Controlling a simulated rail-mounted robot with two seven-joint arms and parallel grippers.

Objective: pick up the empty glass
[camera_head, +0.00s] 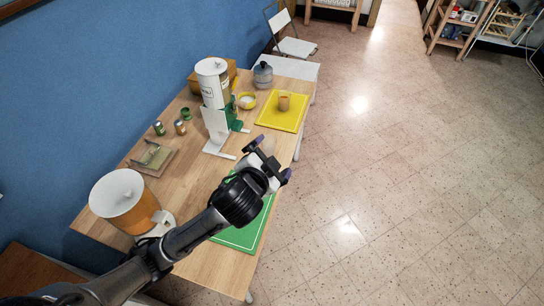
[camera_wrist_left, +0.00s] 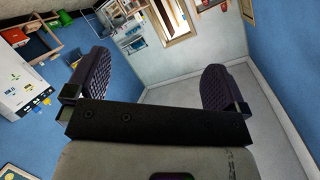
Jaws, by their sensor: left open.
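My left gripper (camera_head: 273,157) reaches in over the front part of the wooden table, above the green board (camera_head: 240,236). It is open; in the left wrist view its two dark finger pads (camera_wrist_left: 155,82) stand wide apart with nothing between them. A small pale, see-through shape (camera_head: 268,146) shows just beyond the fingers in the head view; it may be the empty glass, but it is partly hidden and I cannot tell. A glass with brown contents (camera_head: 284,102) stands on the yellow board (camera_head: 273,120). My right gripper is not in view.
A white cereal dispenser (camera_head: 213,85) stands at the table's middle. The floor at right is clear.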

